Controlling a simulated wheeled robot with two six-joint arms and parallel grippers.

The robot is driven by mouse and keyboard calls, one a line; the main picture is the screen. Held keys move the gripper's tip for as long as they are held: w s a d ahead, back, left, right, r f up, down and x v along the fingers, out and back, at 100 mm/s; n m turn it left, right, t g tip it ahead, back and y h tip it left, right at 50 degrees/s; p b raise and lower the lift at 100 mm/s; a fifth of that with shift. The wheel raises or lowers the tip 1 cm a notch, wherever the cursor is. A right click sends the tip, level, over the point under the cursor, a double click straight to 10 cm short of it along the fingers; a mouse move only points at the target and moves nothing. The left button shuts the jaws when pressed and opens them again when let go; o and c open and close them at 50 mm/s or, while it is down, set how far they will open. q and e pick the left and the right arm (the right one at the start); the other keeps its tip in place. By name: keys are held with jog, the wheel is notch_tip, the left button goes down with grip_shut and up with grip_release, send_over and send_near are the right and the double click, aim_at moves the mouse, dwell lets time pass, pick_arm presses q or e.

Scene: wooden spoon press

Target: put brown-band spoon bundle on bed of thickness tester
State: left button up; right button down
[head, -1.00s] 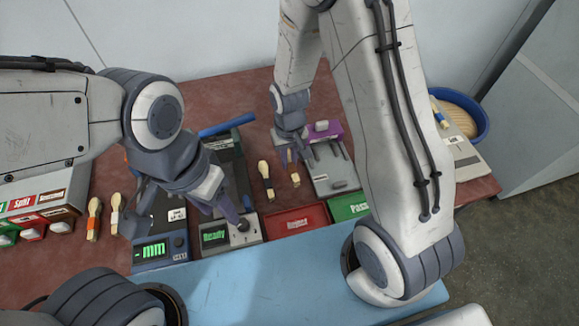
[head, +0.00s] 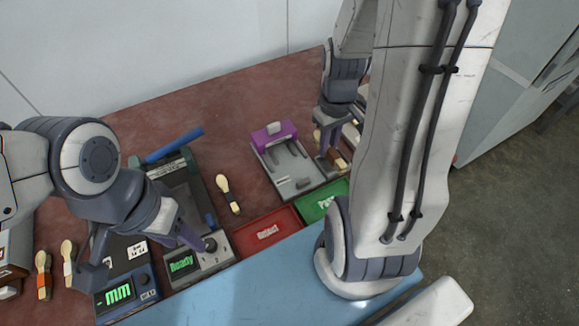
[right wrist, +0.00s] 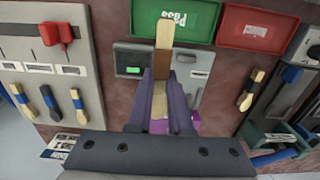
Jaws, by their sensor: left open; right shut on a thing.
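The brown-band spoon bundle (head: 334,154) is held in my right gripper (head: 328,140), right of the grey plate with the purple bridge. The right wrist view shows the bundle (right wrist: 163,62) pointing away between shut fingers (right wrist: 163,115), its brown band above the fingertips. The tester with the "mm" readout (head: 122,292) stands at front left, partly behind my left gripper. My left gripper (head: 150,258) is open and empty, spread above the tester and the "Ready" box (head: 190,265). One finger is at the Ready box's knob; contact is unclear.
The purple-bridge grey plate (head: 290,172) stands mid-table, with red Reject (head: 268,232) and green Pass (head: 318,203) trays before it. A dark-band bundle (head: 228,193) lies left of it. Banded spoons (head: 43,272) are at far left. A blue bar (head: 174,146) tops the green machine.

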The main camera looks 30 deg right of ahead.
jog(key=d, duration=0.1)
send_over(289, 164)
notch_tip(289, 164, down, 7)
jog(key=shift+s+r+p, duration=0.15)
jog(key=shift+r+p, duration=0.05)
jog(key=shift+p, duration=0.15)
jog(key=shift+f, duration=2.05)
jog(key=shift+f, duration=0.2)
jog(key=c, duration=0.8)
grip_release()
jog(key=shift+c, duration=0.2)
jog(key=shift+r, duration=0.1)
